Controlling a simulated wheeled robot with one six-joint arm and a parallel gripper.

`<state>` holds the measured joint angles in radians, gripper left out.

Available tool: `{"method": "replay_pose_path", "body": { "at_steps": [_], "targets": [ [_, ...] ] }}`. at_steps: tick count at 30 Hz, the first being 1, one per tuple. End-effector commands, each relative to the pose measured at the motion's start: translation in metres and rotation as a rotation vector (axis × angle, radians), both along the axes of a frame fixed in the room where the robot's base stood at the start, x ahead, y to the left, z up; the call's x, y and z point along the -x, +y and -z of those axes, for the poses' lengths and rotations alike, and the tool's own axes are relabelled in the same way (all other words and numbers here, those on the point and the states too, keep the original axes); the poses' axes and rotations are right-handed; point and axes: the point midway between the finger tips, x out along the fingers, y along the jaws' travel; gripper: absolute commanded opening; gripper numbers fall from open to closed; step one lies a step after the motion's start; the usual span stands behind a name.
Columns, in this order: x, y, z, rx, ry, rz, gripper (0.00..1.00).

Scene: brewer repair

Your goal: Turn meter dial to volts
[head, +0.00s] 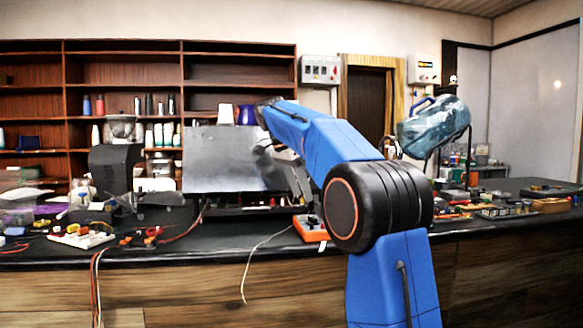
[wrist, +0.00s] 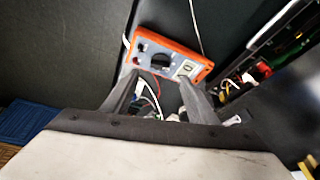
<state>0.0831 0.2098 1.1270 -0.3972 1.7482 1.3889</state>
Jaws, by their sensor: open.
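The orange-framed meter (wrist: 203,66) lies on the dark counter, ahead of my fingertips in the wrist view. Its face is light blue-grey, with a dark round dial (wrist: 160,60) near the middle and dark knobs or sockets at the left. My gripper (wrist: 158,80) is open and empty, with one finger on each side below the dial. I cannot tell whether the fingertips touch the meter or which way the dial points. In the head view the meter (head: 305,232) shows at the counter's front, partly hidden by my arm.
A grey panel-like device (head: 225,160) stands behind the meter. Loose wires run near my fingers, and a white cable (head: 262,248) hangs over the counter edge. Tools and parts clutter the left counter; a clear blue jug-like container (head: 433,125) is at right.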

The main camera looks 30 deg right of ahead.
Motion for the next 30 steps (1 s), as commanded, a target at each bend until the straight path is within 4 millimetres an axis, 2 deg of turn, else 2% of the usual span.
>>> {"method": "replay_pose_path", "body": {
  "at_steps": [6,12,19,30],
  "targets": [
    [-0.001,0.017,-0.040,0.001,-0.002,-0.002,0.53],
    [-0.001,0.027,-0.066,0.000,-0.002,-0.001,0.53],
    [0.000,0.033,-0.080,0.000,0.000,-0.001,0.53],
    [0.000,0.034,-0.082,0.000,0.000,-0.001,0.53]
  ]
}}
